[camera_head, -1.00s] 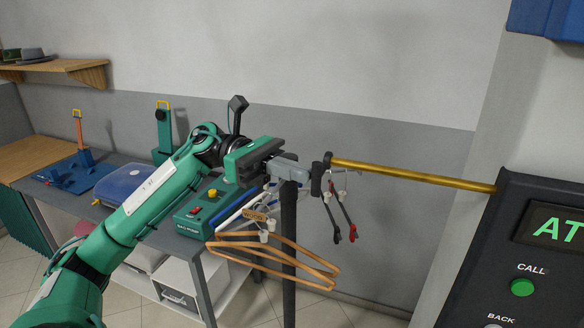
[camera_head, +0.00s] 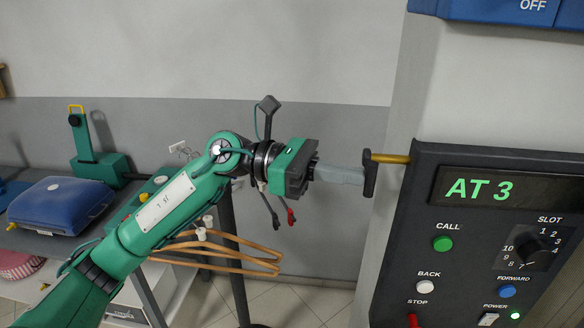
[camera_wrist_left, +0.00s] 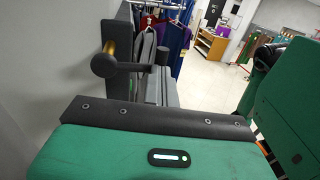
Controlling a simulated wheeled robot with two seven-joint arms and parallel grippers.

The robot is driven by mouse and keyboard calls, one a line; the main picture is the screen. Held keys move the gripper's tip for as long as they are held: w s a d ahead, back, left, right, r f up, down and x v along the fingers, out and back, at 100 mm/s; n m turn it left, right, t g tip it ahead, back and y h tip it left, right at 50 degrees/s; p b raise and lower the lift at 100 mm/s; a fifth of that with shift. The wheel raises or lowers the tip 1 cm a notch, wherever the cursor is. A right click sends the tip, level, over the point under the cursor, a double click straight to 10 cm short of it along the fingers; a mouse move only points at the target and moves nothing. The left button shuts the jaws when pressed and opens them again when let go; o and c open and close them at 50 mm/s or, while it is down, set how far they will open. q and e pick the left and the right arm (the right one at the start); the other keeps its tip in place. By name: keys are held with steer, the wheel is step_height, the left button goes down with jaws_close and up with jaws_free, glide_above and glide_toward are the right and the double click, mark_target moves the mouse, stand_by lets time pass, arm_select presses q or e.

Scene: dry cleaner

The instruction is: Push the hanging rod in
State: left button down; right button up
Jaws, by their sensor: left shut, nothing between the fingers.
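The hanging rod (camera_head: 388,158) is a brass bar. Only a short length shows between the dark control panel and the rod's black end piece (camera_head: 370,173). My left gripper (camera_head: 362,177) is shut and empty. Its grey fingertips point right and are at the end piece, seemingly touching it. In the left wrist view the rod (camera_wrist_left: 110,48) and its black end piece (camera_wrist_left: 104,64) show at upper left, beyond the green gripper body. The fingertips are not clear there. My right gripper is not in view.
The control panel (camera_head: 480,195) reads "AT 3" and has several buttons and a slot dial. Wooden hangers (camera_head: 220,255) hang on a dark stand (camera_head: 233,270) below my left arm.

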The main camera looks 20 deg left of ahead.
arm_select(q)
steer(key=d, duration=0.2)
steer(key=w+d, duration=0.1)
steer(key=d, duration=0.1)
steer(key=shift+d, duration=0.25)
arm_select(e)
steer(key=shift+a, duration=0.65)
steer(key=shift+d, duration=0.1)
